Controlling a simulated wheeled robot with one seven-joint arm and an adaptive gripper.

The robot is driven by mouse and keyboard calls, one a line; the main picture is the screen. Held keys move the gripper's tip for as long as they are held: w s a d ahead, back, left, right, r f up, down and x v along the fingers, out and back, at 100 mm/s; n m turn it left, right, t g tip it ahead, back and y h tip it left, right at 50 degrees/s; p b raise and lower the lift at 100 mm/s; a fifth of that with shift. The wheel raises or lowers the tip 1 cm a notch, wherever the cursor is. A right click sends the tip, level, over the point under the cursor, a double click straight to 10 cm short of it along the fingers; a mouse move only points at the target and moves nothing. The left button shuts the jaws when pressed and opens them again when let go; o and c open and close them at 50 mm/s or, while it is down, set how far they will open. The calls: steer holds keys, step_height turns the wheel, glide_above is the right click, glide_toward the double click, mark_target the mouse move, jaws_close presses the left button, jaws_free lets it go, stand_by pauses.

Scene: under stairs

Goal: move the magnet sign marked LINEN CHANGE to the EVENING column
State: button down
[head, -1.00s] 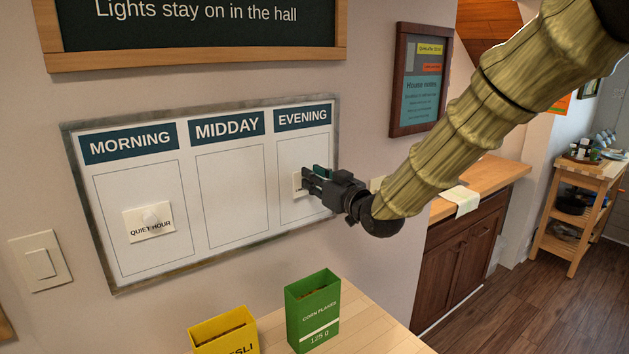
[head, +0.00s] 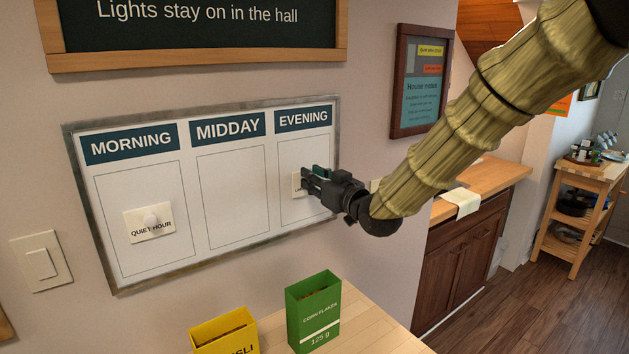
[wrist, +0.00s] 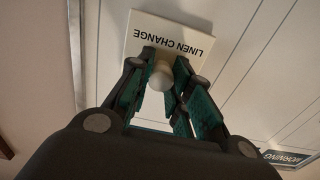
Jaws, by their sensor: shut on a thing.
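The LINEN CHANGE magnet sign (wrist: 180,42) is a white card with a round pale knob, upside down in the wrist view. My gripper (wrist: 162,78) is shut on its knob. In the head view my gripper (head: 312,180) is at the EVENING column (head: 302,150), the right one of the whiteboard (head: 225,190). The sign (head: 297,185) lies over that column there, mostly hidden behind my fingers. I cannot tell whether its back touches the board.
The QUIET HOUR sign (head: 148,223) is in the MORNING column. The MIDDAY column (head: 232,195) is empty. Below the board, a green corn flakes box (head: 313,310) and a yellow box (head: 224,332) stand on a wooden surface (head: 372,325). A light switch (head: 41,263) is at left.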

steer(key=shift+r, duration=0.1)
steer(key=c, duration=0.7)
jaws_free()
steer(key=shift+w, duration=0.15)
steer(key=shift+c, duration=0.2)
steer(key=shift+b+v, duration=0.55)
steer(key=shift+v, duration=2.45)
